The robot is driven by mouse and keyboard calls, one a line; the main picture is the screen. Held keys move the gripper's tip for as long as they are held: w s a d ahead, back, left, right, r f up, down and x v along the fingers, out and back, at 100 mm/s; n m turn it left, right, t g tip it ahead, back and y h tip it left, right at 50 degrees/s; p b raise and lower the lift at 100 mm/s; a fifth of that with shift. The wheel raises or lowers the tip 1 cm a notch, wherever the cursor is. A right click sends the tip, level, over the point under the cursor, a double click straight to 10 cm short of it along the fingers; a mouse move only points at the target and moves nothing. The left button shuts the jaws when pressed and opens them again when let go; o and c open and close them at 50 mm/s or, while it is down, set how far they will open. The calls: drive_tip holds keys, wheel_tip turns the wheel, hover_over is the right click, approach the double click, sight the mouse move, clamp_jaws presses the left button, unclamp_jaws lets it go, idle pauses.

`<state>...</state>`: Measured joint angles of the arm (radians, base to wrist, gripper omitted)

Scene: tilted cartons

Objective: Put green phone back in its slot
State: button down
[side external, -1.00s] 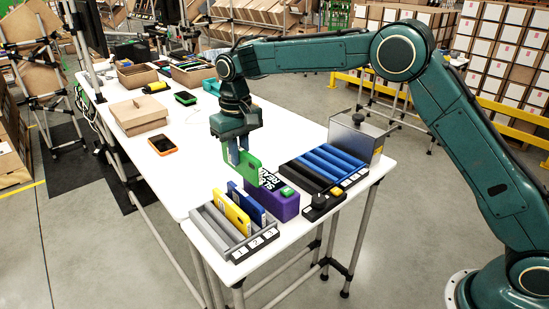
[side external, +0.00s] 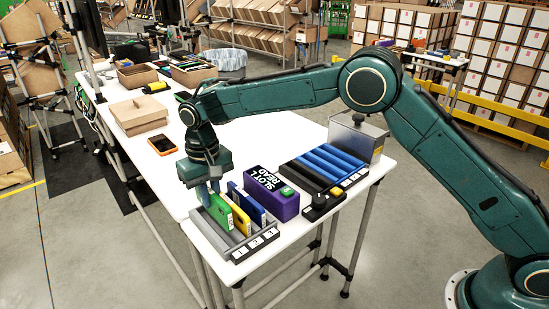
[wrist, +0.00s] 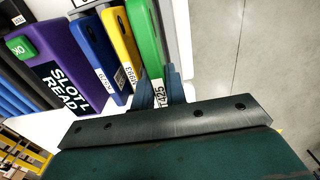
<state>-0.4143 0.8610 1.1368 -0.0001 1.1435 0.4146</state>
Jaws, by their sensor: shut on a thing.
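My gripper (side external: 208,192) is shut on the green phone (side external: 218,210), pointing down over the grey rack (side external: 203,229) with numbered slots. In the wrist view, the fingers (wrist: 160,90) hold one end of the green phone (wrist: 143,30). The phone stands on edge at the rack's left slot, beside the yellow phone (side external: 241,221) and roughly parallel to it. The blue phone (side external: 249,208) stands on the yellow phone's other side. I cannot tell whether the green phone's bottom edge rests on the slot floor.
A purple box (side external: 284,207) with a green button and "SLOT READ" lettering stands right of the rack. Beyond it are a black and blue ribbed rack (side external: 330,165) and a metal box (side external: 358,138). An orange-edged device (side external: 161,145) lies behind on the white table.

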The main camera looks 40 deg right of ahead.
sight(213, 212)
drive_tip(key=shift+f, duration=0.25)
drive_tip(key=shift+f, duration=2.2)
drive_tip(key=shift+f, duration=0.35)
idle(0.5)
drive_tip(key=c, duration=1.3)
unclamp_jaws()
drive_tip(key=shift+c, duration=0.2)
wheel_tip(213, 212, up, 14)
drive_tip(key=shift+f, duration=0.1)
